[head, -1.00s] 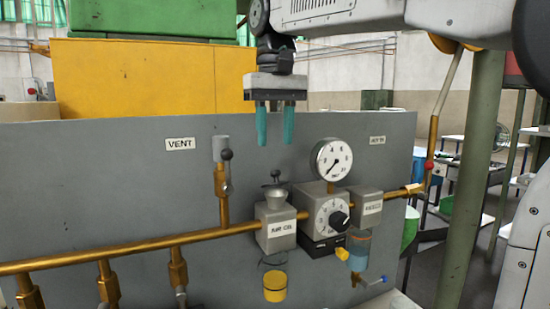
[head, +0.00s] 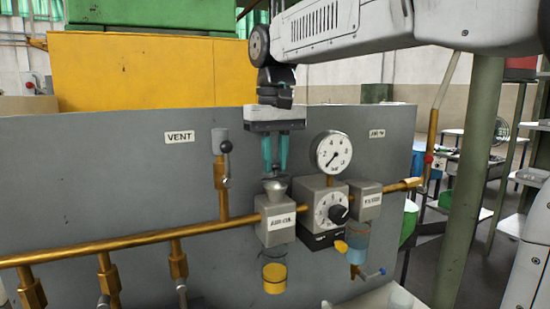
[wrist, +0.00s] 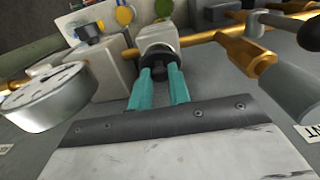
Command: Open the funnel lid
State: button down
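The funnel (head: 275,190) is a small grey cup on top of the AIR-OIL block (head: 277,222). Its dark funnel lid (head: 271,176) sits at the funnel's mouth, mostly hidden by the fingers in the head view. My gripper (head: 275,168) points straight down over it with teal fingers drawn closer together. In the wrist view, my gripper's fingertips (wrist: 160,75) stand on either side of the lid's dark knob and appear shut on it. The dark lid (wrist: 155,71) shows just beyond the fingertips, over the pale funnel.
A pressure gauge (head: 331,152) and a regulator block with a black knob (head: 338,214) stand close right of the funnel. A brass pipe (head: 130,242) runs along the grey panel (head: 100,170). The VENT valve (head: 222,165) is to the left.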

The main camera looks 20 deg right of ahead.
jog(key=shift+w+r+g, duration=0.15)
jog(key=shift+w+g, duration=0.25)
jog(key=shift+g, duration=0.4)
jog(key=c, duration=1.3)
grip_release()
jog(key=shift+c, duration=0.2)
notch_tip(320, 180, up, 8)
jog(key=w, duration=0.1)
